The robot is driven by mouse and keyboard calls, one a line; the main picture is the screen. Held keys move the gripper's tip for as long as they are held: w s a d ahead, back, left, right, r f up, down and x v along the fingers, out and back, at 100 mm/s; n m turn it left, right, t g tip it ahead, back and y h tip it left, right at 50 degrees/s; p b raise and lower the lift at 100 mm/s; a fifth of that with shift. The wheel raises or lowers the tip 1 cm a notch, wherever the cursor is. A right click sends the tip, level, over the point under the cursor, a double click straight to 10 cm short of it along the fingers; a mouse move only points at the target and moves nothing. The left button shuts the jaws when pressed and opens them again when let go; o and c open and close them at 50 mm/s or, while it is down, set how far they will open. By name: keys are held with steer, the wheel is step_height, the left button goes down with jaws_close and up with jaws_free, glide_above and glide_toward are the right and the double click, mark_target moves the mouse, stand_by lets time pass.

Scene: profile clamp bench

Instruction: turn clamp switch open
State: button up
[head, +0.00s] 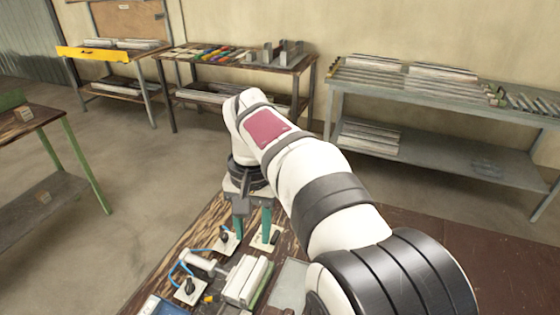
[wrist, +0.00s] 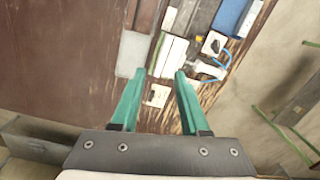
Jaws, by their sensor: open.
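My gripper (head: 252,236) is open, its two green fingers pointing down over the wooden bench; it also shows in the wrist view (wrist: 160,72). A pale switch plate with a small black knob (head: 267,237) is by the right finger in the head view. In the wrist view this plate (wrist: 157,95) shows between the fingers, apparently below them. A second plate with a black knob (head: 227,240) is just left of the fingers. A third (head: 188,289) is nearer, beside the clamp cylinder (head: 204,262) with blue hoses. I cannot tell which is the clamp switch, nor the knobs' settings.
Pale profile bars (head: 247,279) lie beside the cylinder, with a grey plate (head: 290,281) to their right. The bench's right part is bare. Shelved tables stand along the wall.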

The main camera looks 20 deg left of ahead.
steer(key=s+a+f+n, duration=0.2)
steer(key=a+f, duration=0.1)
steer(key=a, duration=0.6)
steer(key=n, duration=0.1)
glide_above(188, 287)
step_height(188, 287, down, 4)
steer(key=shift+t, duration=0.3)
step_height(188, 287, down, 16)
steer(key=shift+r, duration=0.25)
steer(key=shift+c, duration=0.2)
jaws_close()
